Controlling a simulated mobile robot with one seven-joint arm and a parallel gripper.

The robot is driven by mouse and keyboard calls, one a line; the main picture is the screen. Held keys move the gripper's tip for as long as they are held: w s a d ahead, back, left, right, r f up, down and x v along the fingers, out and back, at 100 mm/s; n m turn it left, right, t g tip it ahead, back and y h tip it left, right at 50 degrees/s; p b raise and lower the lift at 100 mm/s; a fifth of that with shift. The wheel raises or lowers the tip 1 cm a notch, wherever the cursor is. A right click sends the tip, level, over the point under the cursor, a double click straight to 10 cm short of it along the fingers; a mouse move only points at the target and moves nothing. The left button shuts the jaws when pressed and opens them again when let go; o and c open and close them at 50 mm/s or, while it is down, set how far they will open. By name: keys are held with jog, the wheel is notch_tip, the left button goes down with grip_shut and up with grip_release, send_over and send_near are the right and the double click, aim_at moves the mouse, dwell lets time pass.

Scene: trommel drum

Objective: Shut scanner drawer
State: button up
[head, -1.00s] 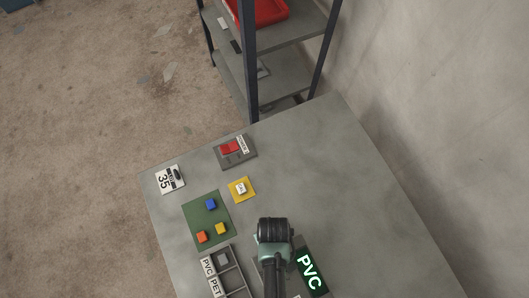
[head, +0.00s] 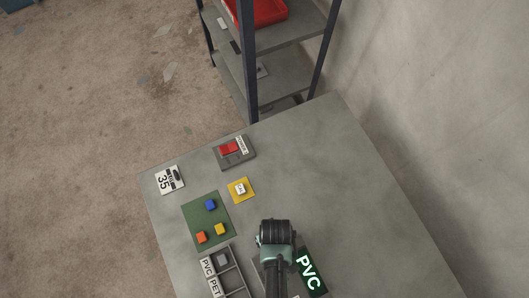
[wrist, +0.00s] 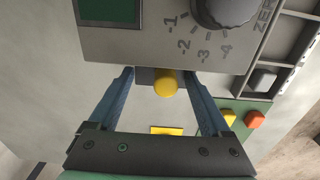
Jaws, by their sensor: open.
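The scanner is a grey box seen close up in the wrist view, with a dark dial (wrist: 224,8) and a scale marked down to -4. A green display reading PVC (head: 311,272) shows on it in the head view. The scanner drawer (wrist: 146,76) is a small grey front with a yellow knob (wrist: 166,84), poking out below the scanner's edge. My gripper (wrist: 159,74) is open, its two blue fingers on either side of the drawer and knob. I cannot tell whether they touch it. In the head view my arm hides the drawer.
A divided tray (head: 236,270) labelled PVC and PET stands left of my arm. Beyond it lie a green mat (head: 196,215) with coloured cubes, a yellow pad (head: 249,184) with a white cube, and a red-switch box (head: 248,158). The table's right side is clear.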

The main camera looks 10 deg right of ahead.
jog(key=shift+s+a+r+p, duration=0.25)
jog(key=shift+r+p, duration=0.15)
jog(key=shift+p, duration=0.15)
jog(key=shift+s+a+r+p, duration=0.15)
jog(key=shift+s+r+p, duration=0.05)
jog(key=shift+r+p, duration=0.25)
notch_tip(320, 180, up, 5)
jog(key=p, duration=0.5)
jog(key=shift+w+d, duration=0.1)
jog(key=shift+w, duration=0.05)
jog(key=shift+f, duration=0.1)
